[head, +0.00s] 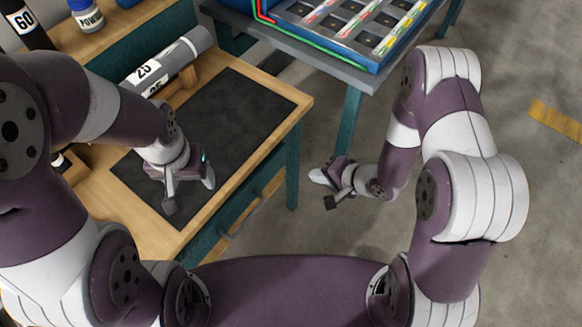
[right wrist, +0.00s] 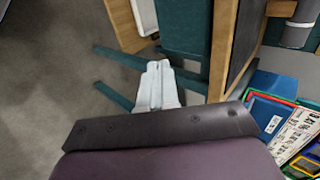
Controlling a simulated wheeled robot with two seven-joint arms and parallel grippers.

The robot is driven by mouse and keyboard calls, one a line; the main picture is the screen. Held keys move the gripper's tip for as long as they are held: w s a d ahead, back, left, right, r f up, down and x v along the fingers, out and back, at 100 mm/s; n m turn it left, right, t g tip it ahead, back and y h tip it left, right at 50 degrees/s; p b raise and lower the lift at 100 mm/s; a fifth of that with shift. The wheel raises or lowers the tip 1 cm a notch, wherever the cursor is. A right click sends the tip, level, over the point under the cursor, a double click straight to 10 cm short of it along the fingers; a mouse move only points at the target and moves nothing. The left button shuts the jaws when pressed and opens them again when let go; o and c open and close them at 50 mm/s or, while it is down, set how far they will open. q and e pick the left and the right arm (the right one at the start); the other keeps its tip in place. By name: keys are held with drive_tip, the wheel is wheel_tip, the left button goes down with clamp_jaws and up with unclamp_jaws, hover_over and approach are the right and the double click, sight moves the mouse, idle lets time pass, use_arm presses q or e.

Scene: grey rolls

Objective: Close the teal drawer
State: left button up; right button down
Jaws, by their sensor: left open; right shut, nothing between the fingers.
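The teal drawer (head: 256,200) is in the side of the wood-topped bench, partly seen below the tabletop's right edge in the head view. In the right wrist view its wooden part (right wrist: 122,24) shows beside the teal bench side, and it looks pulled out, though how far I cannot tell. My right gripper (head: 324,189) is shut and empty, in the air to the right of the bench and apart from the drawer. Its pale fingers (right wrist: 158,86) show together in the right wrist view. My left gripper (head: 188,194) is open and empty above the dark mat.
The bench top (head: 290,97) carries a dark mat (head: 235,110) and a grey roll (head: 180,60) marked 25. A second table (head: 345,69) with a blue compartment tray (head: 372,57) stands at the back. Open concrete floor (head: 535,190) lies to the right.

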sight(278, 158)
drive_tip(key=x, duration=0.4)
drive_tip(key=r+x, duration=0.1)
drive_tip(key=x, duration=0.3)
drive_tip(key=w+a+x, duration=0.1)
drive_tip(key=x, duration=0.3)
drive_tip(key=shift+w+a+r+b, duration=0.1)
drive_tip(key=shift+w+r+b, duration=0.05)
drive_tip(key=shift+r+b, duration=0.25)
drive_tip(key=w+a, duration=0.2)
drive_tip(key=a, duration=0.1)
drive_tip(key=shift+w+a+b, duration=0.3)
drive_tip(key=shift+w+b, duration=0.05)
drive_tip(key=shift+w, duration=0.05)
drive_tip(key=shift+r, duration=0.1)
